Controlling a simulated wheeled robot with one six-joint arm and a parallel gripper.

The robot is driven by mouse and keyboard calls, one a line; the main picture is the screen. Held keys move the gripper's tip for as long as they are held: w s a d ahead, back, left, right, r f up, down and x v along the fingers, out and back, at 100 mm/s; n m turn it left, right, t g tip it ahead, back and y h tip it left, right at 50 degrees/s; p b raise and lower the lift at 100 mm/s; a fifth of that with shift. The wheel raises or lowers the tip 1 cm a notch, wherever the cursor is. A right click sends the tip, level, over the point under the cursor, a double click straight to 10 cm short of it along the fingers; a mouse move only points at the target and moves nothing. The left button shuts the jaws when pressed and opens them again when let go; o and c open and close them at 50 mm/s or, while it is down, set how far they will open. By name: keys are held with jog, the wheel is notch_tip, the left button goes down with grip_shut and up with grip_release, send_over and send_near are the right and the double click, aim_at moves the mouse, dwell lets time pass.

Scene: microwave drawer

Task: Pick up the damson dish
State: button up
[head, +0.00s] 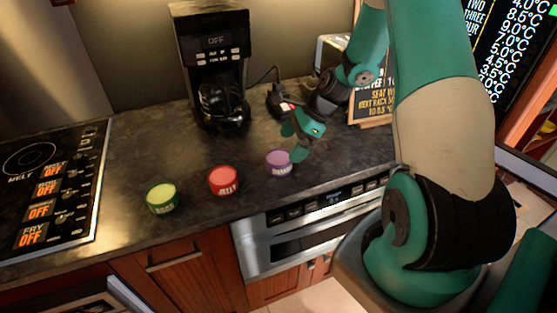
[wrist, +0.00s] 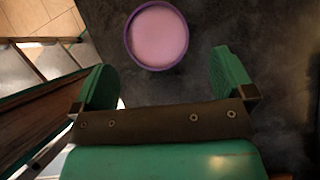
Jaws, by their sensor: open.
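The damson dish is a small round purple cup (head: 279,162) with a lighter lilac top, standing upright on the dark counter near its front edge. It also shows in the wrist view as a round purple rim with pinkish contents (wrist: 157,36), at the top middle. My gripper (head: 299,141) is open and empty, just above and beside the dish at its right in the head view. In the wrist view its two green fingers (wrist: 165,85) are spread, and the dish lies beyond their tips, roughly centred between them. I see no contact with the dish.
A red dish (head: 223,181) and a green dish (head: 161,198) stand to the left on the counter. A black coffee maker (head: 212,65) stands behind. A cooktop (head: 50,185) is at far left. A steel microwave drawer (head: 300,235) sits below the counter edge. A menu board (head: 372,100) leans behind.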

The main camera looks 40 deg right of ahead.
aim_at(279, 157)
jog(key=shift+a+p+x, duration=0.15)
jog(key=shift+p+x, duration=0.35)
jog(key=shift+x, duration=1.05)
jog(key=shift+a+p+x, duration=0.15)
jog(key=shift+p+x, duration=0.35)
jog(key=shift+x, duration=1)
jog(key=shift+r, duration=0.1)
jog(key=c, duration=1)
jog(key=shift+r, duration=0.2)
